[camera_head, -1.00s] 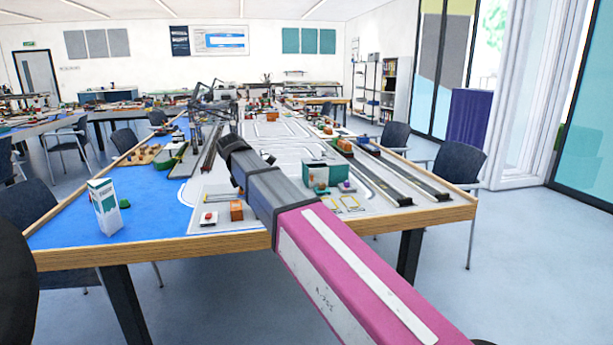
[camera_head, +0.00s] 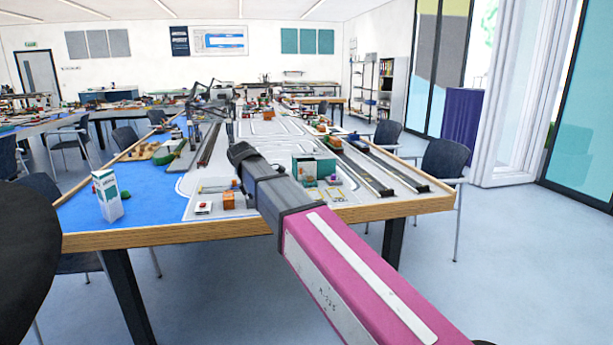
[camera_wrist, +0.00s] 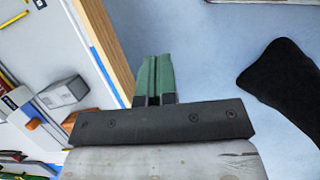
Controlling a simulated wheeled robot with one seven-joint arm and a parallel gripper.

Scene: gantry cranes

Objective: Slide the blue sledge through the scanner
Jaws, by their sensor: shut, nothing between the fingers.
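A small blue piece (camera_head: 354,140), which may be the blue sledge, sits by the dark rails on the right part of the table. In the wrist view my gripper (camera_wrist: 154,58) has two green fingers side by side, shut and empty, over the floor just off the wooden table edge. In the head view my dark forearm end points at the table and the fingers cannot be made out.
The table (camera_head: 240,222) has a wooden edge. A white and teal carton (camera_head: 107,195) stands at its front left, and an orange block (camera_head: 228,200) lies near the front. Chairs (camera_head: 443,165) flank the right side. The floor at the right front is clear.

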